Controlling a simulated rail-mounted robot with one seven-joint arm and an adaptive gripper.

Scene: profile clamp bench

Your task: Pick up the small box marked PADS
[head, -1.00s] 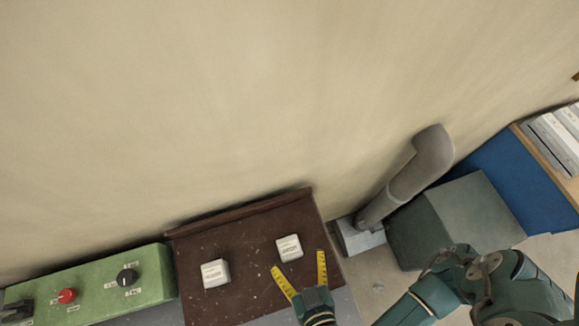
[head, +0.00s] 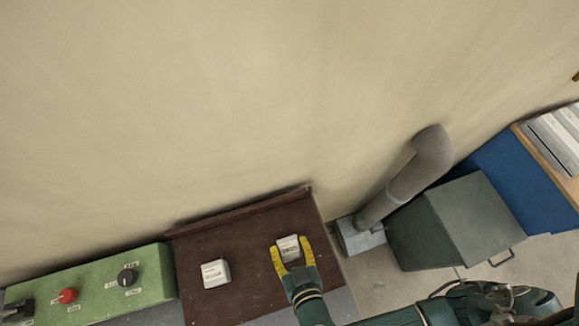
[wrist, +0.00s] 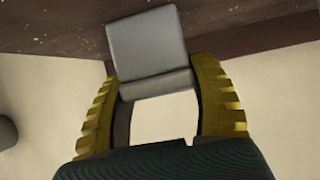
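Two small pale boxes are on the dark brown board in the head view, the left box (head: 215,273) and the right box (head: 288,246). Their printed labels are too small to read, so I cannot tell which is marked PADS. My gripper (head: 289,247) has its yellow fingers on either side of the right box, close against it, and looks shut on it. In the wrist view the right box (wrist: 148,45) shows as a plain grey block between the fingertips, its label out of sight. I see no clear gap under the box.
The brown board (head: 245,245) has a raised back edge near the wall. A green control box (head: 95,285) with a red button and black knob stands at left. A grey pipe (head: 405,180) and a grey-green bin (head: 460,225) stand at right.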

